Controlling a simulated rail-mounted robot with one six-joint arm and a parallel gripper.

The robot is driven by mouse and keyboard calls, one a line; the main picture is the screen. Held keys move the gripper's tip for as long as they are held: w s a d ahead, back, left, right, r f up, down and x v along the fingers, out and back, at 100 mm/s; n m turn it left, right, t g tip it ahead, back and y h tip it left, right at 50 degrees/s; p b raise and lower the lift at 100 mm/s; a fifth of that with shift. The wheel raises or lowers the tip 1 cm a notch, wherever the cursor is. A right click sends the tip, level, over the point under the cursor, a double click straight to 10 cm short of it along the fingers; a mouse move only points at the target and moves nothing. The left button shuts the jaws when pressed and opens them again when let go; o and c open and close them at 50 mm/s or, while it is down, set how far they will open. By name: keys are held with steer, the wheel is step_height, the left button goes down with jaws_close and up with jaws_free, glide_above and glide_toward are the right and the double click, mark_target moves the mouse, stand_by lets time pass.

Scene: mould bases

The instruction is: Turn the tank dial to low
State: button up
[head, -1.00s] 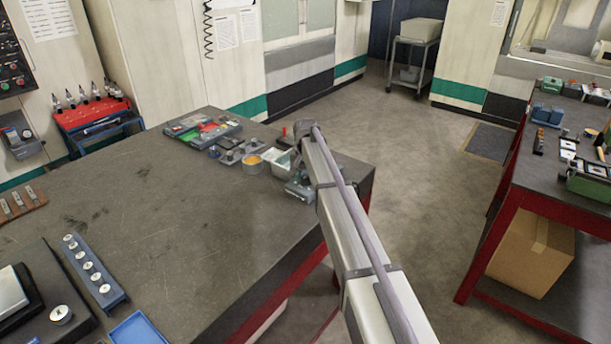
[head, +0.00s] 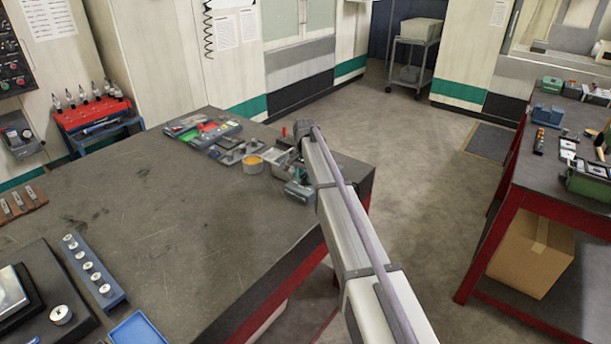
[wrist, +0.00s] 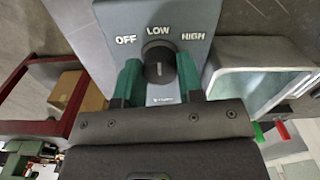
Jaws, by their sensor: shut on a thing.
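The tank dial (wrist: 158,62) is a round black knob with a white mark on a grey-blue panel (wrist: 196,22) lettered OFF, LOW and HIGH. LOW is straight above the knob, OFF to the left, HIGH to the right. The white mark runs roughly upright, in line with LOW. My gripper (wrist: 160,78) has its green fingers shut on the dial, one on each side. In the head view the dial is too small and too covered by my arm to read. A tank with a pale rim (wrist: 230,88) stands right of the panel in the wrist view.
The dial stands near the far right corner of the dark workbench (head: 170,230). Nearby are an orange-topped tin (head: 252,164) and a tray of coloured parts (head: 200,128). The bench's middle is clear. A second red-framed bench (head: 510,215) stands across the aisle.

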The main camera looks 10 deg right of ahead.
mark_target(305, 176)
steer(key=o, duration=0.9)
step_height(305, 176, up, 11)
steer(key=p, duration=1)
steer(key=shift+f+p, duration=0.1)
steer(key=shift+p, duration=0.3)
steer(key=s+f+n+b, duration=0.2)
steer(key=s, duration=1.1)
steer(key=s+f+n+b, duration=0.3)
steer(key=s, duration=1.1)
steer(key=s+f+n+b, duration=0.3)
steer(key=s, duration=1.1)
steer(key=shift+s+f, duration=0.2)
steer(key=shift+f, duration=0.05)
